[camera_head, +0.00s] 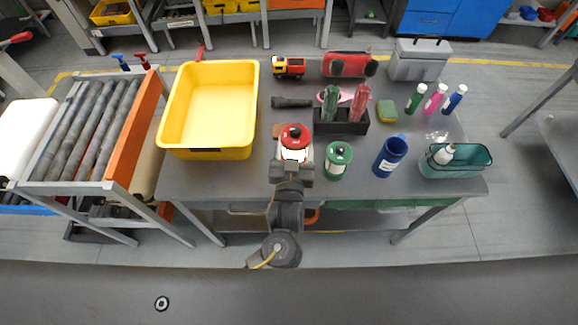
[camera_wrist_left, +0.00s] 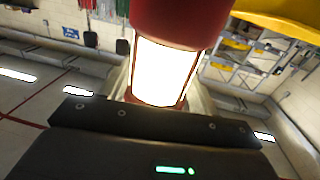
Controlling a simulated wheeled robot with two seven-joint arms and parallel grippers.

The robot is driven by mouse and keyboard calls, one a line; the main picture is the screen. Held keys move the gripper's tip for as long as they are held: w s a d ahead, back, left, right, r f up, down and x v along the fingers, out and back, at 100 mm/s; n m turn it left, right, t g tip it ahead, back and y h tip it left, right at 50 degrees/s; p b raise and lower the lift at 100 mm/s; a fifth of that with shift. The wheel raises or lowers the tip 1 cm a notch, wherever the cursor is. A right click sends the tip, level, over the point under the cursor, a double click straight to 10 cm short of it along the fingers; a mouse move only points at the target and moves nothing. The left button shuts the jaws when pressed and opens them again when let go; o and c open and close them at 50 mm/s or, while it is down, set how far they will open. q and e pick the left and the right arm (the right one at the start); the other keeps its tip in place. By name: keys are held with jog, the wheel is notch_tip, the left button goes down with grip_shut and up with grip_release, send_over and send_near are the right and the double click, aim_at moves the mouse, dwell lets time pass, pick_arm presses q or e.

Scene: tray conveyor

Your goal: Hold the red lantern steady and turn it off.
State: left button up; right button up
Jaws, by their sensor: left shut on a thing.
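The red lantern (camera_head: 295,136) stands upright near the front edge of the grey table, with its white window brightly lit. In the left wrist view the lantern (camera_wrist_left: 165,70) fills the upper middle, and its window glows white between red parts. My left gripper (camera_head: 293,158) reaches it from the front edge and is shut on it, low on its body. The lantern's lower part is hidden by the gripper. No switch can be made out. My right gripper is not in view.
A yellow bin (camera_head: 210,152) stands left of the lantern. A green lantern (camera_head: 337,160) stands close on the right, with a blue mug (camera_head: 390,157) beyond it. Behind are a dark holder (camera_head: 341,127) and a flashlight (camera_head: 291,102). A teal basket (camera_head: 460,170) is at the right.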

pick_arm(q)
jog(key=w+f, duration=0.4)
jog(key=shift+w+a+f, duration=0.15)
jog(key=shift+a+f, duration=0.05)
jog(key=shift+a, duration=0.05)
jog(key=shift+y, duration=0.3)
jog(key=f, duration=0.2)
jog(key=a+f, duration=0.1)
jog(key=f, duration=0.1)
jog(key=shift+a+f, duration=0.2)
jog(key=shift+f, duration=1.25)
jog(key=shift+f, duration=0.2)
jog(key=shift+f+b, duration=0.3)
jog(key=shift+b, duration=0.15)
jog(key=o, duration=1)
jog(key=shift+r, duration=0.1)
jog(key=shift+o, duration=0.2)
jog(key=shift+c, duration=0.4)
